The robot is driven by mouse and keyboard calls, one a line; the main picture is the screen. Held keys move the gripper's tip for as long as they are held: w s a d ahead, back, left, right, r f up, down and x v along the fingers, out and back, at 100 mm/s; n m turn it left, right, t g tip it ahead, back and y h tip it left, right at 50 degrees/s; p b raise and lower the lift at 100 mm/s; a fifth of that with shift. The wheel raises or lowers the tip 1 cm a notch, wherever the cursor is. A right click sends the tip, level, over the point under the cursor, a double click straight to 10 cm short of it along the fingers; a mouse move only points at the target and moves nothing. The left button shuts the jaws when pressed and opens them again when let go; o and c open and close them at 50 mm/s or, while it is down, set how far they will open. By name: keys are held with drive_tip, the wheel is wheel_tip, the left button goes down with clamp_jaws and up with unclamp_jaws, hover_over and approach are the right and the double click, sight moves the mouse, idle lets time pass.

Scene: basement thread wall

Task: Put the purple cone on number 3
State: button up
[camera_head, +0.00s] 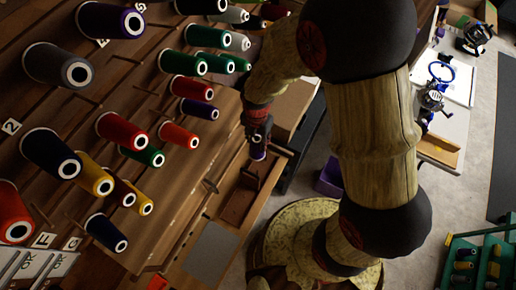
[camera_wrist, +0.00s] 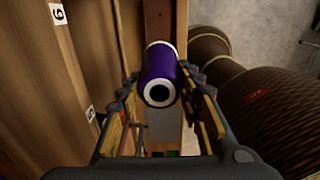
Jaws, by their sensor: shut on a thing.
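My gripper (camera_head: 257,143) is shut on the purple cone (camera_wrist: 163,72). In the wrist view the cone sits between the two fingers of my gripper (camera_wrist: 162,92), with its white-ringed hollow end toward the camera. In the head view only a small end of the purple cone (camera_head: 258,154) shows below the fingers. The cone is held right of the wooden thread wall, above a brown wooden tray or drawer (camera_head: 238,208). A label 2 (camera_head: 11,126) is on the wall at the left. I see no label 3 in either view.
Several thread cones stick out from the wall, including a green cone (camera_head: 183,63), a red cone (camera_head: 122,131) and a dark blue cone (camera_head: 106,232). A label 6 (camera_wrist: 58,14) is on wood in the wrist view. A white-topped table (camera_head: 447,85) stands at the right.

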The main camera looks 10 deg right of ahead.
drive_tip(key=f+b, duration=0.1)
drive_tip(key=f, duration=0.3)
drive_tip(key=f+b, duration=0.2)
drive_tip(key=f, duration=0.2)
drive_tip(key=f+b, duration=0.1)
drive_tip(key=f, duration=0.4)
drive_tip(key=shift+s+b, duration=0.35)
drive_tip(key=shift+b, duration=0.05)
wheel_tip(320, 180, down, 4)
drive_tip(key=shift+w+f+b, duration=0.1)
drive_tip(key=shift+f+b, duration=0.15)
drive_tip(key=shift+b, duration=1)
